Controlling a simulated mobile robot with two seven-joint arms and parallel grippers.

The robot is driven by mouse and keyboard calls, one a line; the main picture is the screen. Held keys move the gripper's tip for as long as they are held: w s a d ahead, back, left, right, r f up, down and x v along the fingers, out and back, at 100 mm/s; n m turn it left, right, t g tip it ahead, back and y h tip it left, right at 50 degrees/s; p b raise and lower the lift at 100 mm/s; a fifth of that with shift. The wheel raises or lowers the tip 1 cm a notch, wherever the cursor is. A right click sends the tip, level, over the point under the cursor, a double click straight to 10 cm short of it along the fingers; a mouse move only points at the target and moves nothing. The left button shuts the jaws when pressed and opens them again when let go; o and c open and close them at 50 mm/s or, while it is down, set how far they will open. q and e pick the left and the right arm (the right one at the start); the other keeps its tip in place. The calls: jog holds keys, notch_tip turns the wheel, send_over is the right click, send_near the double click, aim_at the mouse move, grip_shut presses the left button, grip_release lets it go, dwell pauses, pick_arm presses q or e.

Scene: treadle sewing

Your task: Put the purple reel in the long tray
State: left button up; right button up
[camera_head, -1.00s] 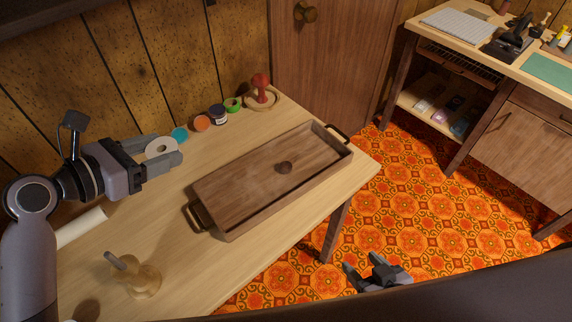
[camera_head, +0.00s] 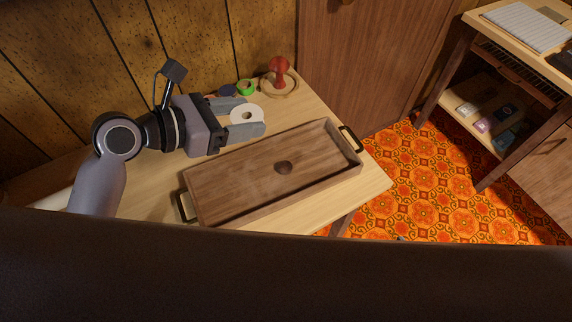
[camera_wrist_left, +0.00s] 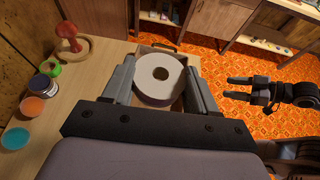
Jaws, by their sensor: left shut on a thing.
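The purple reel (camera_head: 238,117) has a pale round face with a centre hole; a dull purplish side shows in the left wrist view (camera_wrist_left: 148,88). My left gripper (camera_head: 254,114) is shut on it, one finger on each side, above the table at the tray's back long edge. The long tray (camera_head: 230,188) is brown wood with dark end handles and lies slantwise on the table, with a small dark round mark or knob in its middle. The held reel hides much of the tray in the left wrist view. My right gripper (camera_wrist_left: 232,94) is open and empty, over the floor.
By the wall stand a green reel (camera_head: 246,87), a dark blue jar (camera_head: 227,90) and a red mushroom-shaped thing (camera_head: 280,70) on a round wooden dish. Orange (camera_wrist_left: 32,107) and teal (camera_wrist_left: 15,138) round things lie at left. A shelved bench (camera_head: 465,100) stands across the patterned floor.

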pick_arm(q)
jog(key=shift+w+d+f, duration=0.15)
jog(key=shift+d, duration=0.35)
jog(key=b, duration=0.4)
send_over(258, 182)
notch_tip(258, 182, down, 15)
jog(key=shift+f, duration=0.2)
jog(key=shift+f+b, duration=0.85)
jog(key=shift+f, duration=1.35)
jog(key=shift+f, duration=0.1)
jog(key=o, duration=1.2)
